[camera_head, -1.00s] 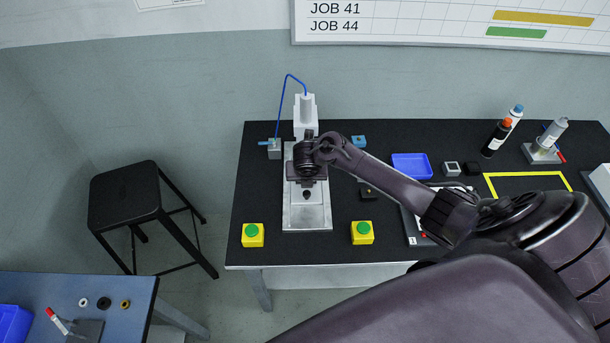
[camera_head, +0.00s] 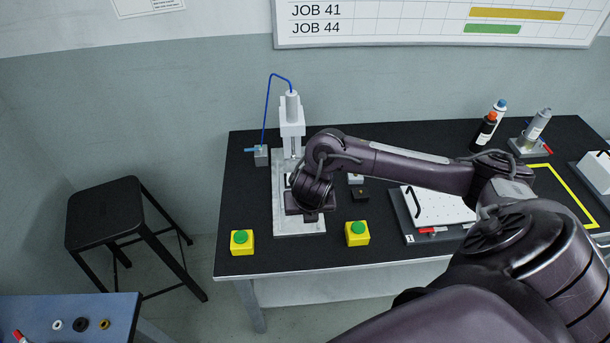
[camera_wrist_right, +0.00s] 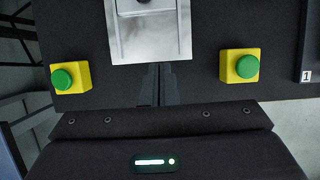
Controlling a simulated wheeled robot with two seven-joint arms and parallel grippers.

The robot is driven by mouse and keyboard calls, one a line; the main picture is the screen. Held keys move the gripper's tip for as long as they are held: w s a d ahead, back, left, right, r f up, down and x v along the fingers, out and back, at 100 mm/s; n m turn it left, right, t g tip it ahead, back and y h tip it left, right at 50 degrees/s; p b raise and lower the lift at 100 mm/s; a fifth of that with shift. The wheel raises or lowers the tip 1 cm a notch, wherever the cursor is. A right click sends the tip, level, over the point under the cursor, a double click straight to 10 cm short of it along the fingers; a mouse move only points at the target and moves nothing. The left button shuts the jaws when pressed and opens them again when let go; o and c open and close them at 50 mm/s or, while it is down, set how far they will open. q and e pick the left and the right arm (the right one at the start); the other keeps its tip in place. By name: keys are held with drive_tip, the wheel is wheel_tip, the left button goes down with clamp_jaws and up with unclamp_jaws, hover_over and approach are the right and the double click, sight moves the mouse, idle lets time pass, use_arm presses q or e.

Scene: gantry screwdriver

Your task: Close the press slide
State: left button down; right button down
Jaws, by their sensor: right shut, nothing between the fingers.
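The press (camera_head: 291,115) is a white column with a blue hose, standing at the back of a pale metal base plate (camera_head: 287,228) on the black table. My left gripper is not in view.
Yellow boxes with green buttons stand left (camera_head: 242,242) and right (camera_head: 357,233) of the plate's front. A white board (camera_head: 440,207) on a dark tray and bottles (camera_head: 484,131) are further right. A black stool (camera_head: 106,212) stands left of the table.

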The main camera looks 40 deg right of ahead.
sight(308, 227)
drive_tip(key=x, duration=0.3)
drive_tip(key=b+x, duration=0.1)
drive_tip(key=x, duration=0.5)
drive_tip(key=shift+s+d+f, duration=0.2)
drive_tip(key=shift+s+f, duration=0.05)
drive_tip(key=shift+f, duration=0.2)
drive_tip(key=w+d, duration=0.1)
drive_tip(key=w, duration=0.2)
drive_tip(key=shift+d, duration=0.35)
drive_tip(key=shift+w+d, duration=0.2)
drive_tip(key=shift+w, duration=0.15)
drive_tip(key=shift+f, duration=0.1)
